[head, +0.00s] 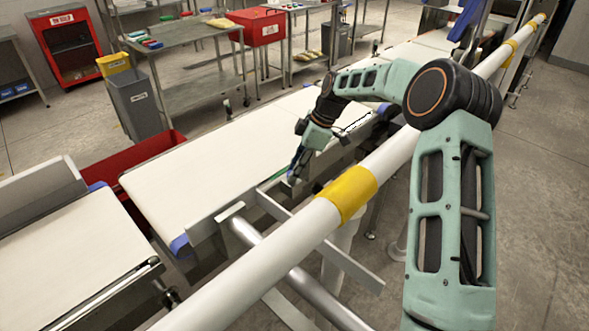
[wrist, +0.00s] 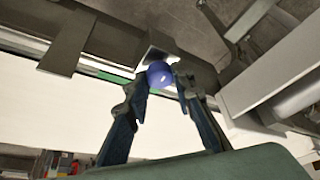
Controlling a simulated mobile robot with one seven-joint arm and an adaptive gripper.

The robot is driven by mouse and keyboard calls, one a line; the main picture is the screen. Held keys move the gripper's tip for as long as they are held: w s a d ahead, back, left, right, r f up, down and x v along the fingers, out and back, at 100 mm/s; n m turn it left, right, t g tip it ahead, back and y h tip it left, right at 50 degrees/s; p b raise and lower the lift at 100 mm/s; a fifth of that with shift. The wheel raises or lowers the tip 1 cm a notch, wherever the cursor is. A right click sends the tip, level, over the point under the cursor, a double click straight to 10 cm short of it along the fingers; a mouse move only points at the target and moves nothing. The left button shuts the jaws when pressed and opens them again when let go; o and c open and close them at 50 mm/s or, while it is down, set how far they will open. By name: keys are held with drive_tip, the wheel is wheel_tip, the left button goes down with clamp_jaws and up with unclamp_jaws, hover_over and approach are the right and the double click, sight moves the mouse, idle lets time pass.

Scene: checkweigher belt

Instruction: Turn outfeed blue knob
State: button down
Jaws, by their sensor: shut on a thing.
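The blue knob (wrist: 159,74) shows in the wrist view as a small round ball at a metal bracket on the conveyor's side frame. My gripper (wrist: 162,78) is shut on it, with one finger on each side. In the head view my gripper (head: 292,180) reaches down to the near side edge of the middle conveyor belt (head: 215,170). The knob itself is hidden there behind my fingers.
A white guard rail with a yellow band (head: 348,193) runs diagonally between my arm's base and the belt. A red bin (head: 150,152) stands behind the belt. A grey bin (head: 133,103) and steel tables (head: 190,35) stand farther back.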

idle(0.3)
drive_tip(key=c, duration=1.7)
unclamp_jaws()
drive_tip(key=shift+o, duration=0.2)
drive_tip(key=v, duration=1.2)
